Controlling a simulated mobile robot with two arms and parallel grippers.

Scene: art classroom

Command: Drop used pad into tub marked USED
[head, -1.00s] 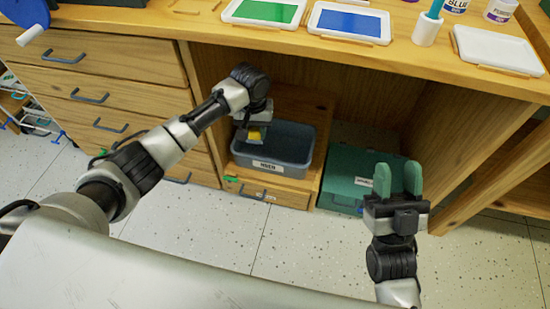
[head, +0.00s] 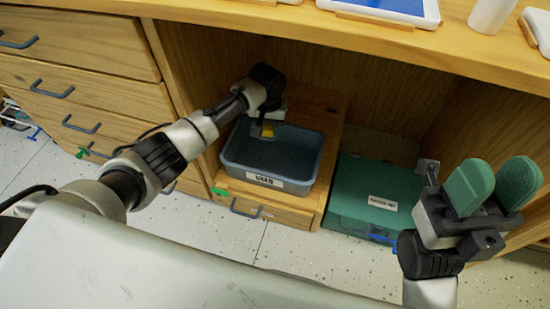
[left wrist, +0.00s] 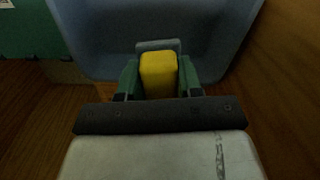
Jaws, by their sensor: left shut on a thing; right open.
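The pad (left wrist: 159,74) is a yellow block with a grey far end, held between the green fingers of my left gripper (head: 264,130). It also shows as a small yellow patch in the head view (head: 268,131). The gripper points down above the inside of the tub (head: 228,166), a blue-grey open box with a white label on its front that seems to read USED. I cannot tell whether the pad touches the tub's floor. My right gripper (head: 492,186) is open and empty, with green fingers pointing up, at the right.
The tub stands on a low wooden drawer unit (head: 292,211) under the worktop (head: 230,12). A green box (head: 365,184) with a white label stands to its right. Cabinet drawers (head: 70,87) are on the left. The worktop's front edge overhangs the opening.

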